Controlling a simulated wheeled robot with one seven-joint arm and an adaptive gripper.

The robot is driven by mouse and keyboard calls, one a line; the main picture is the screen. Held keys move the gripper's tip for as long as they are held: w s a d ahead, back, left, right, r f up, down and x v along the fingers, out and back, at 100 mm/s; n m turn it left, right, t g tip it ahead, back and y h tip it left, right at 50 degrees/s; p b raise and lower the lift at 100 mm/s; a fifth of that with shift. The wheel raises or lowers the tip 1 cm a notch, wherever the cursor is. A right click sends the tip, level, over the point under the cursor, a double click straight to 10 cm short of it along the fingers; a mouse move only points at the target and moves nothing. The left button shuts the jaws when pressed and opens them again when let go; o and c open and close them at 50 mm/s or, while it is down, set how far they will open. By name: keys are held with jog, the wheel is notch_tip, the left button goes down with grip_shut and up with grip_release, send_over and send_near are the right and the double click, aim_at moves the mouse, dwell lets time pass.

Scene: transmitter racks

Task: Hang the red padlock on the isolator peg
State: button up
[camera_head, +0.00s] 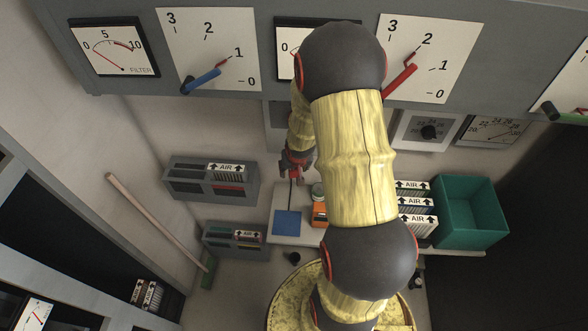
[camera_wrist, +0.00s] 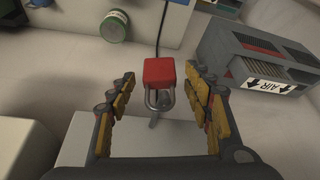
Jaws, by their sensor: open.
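The red padlock (camera_wrist: 158,71) shows in the wrist view between the fingers of my open gripper (camera_wrist: 160,80), with a gap on both sides. Its grey shackle points toward the bottom of the picture. A short grey stub (camera_wrist: 154,123), which looks like the isolator peg, shows just below the shackle, above a pale grey block (camera_wrist: 130,144). The shackle appears to meet the stub; I cannot tell for sure whether it is around it. In the head view my gripper (camera_head: 293,173) is small and dark red by the wall, and the padlock cannot be told apart from it.
A grey AIR-marked box (camera_wrist: 262,60) is close at the right in the wrist view. In the head view a pale shelf bears a blue mat (camera_head: 287,223); a green bin (camera_head: 470,212) stands at right.

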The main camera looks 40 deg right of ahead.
jog(key=v, duration=1.2)
dwell(0.3)
jog(key=shift+s, duration=0.1)
jog(key=s+a+n+t+y+b, duration=0.1)
jog(key=s+a+n+b, duration=0.2)
jog(key=s+a+b, duration=0.3)
jog(key=s+a+n+t+y+b, duration=0.1)
jog(key=s+a+n+b, duration=0.3)
jog(key=a+b, duration=1.3)
jog(key=s+a, duration=0.1)
jog(key=a, duration=0.1)
jog(key=shift+s+a+f+y, duration=0.3)
jog(key=shift+s+a+f, duration=0.05)
